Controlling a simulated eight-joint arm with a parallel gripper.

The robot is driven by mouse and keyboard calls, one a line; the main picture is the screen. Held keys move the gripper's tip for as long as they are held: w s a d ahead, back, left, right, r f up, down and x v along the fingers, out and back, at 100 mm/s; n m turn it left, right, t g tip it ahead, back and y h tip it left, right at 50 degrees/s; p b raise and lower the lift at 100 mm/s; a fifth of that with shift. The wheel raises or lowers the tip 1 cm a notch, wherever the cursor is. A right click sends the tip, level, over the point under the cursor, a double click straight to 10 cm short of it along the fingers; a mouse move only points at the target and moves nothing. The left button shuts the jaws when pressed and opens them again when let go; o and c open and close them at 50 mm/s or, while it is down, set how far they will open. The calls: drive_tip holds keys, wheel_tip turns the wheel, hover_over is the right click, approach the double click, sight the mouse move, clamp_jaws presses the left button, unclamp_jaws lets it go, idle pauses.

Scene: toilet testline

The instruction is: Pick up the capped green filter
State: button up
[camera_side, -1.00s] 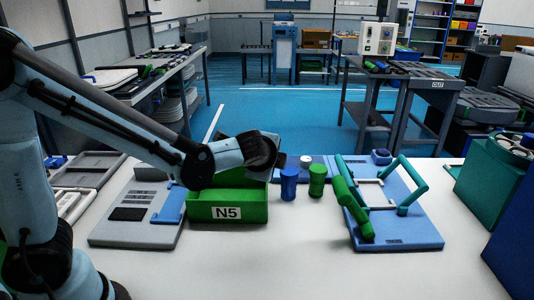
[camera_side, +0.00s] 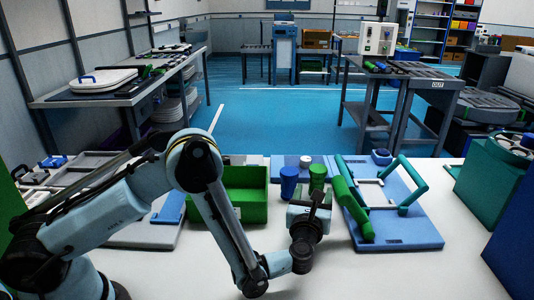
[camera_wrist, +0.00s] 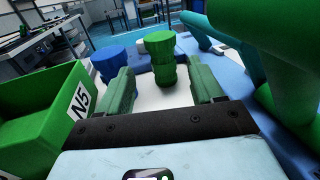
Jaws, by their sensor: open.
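The capped green filter (camera_side: 317,174) stands upright on the white table, just right of a blue cylinder (camera_side: 289,180). In the wrist view the filter (camera_wrist: 160,58) shows its wider round cap on top and a ribbed body below. My gripper (camera_side: 320,192) is low over the table on the near side of the filter. In the wrist view my gripper (camera_wrist: 159,82) is open, its two green fingers spread left and right with the filter ahead between them. I see no contact. The blue cylinder (camera_wrist: 110,62) lies just beyond the left finger.
The green N5 bin (camera_side: 238,207) is at left; it fills the left of the wrist view (camera_wrist: 50,120). A blue board (camera_side: 410,232) with green tubular handles is close on the right. A small white-topped item (camera_side: 306,161) stands behind. The front table is clear.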

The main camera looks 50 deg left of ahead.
sight(318, 169)
drive_tip(key=x, duration=1.2)
drive_tip(key=shift+c, duration=0.4)
drive_tip(key=c, duration=1)
drive_tip(key=shift+r, duration=0.1)
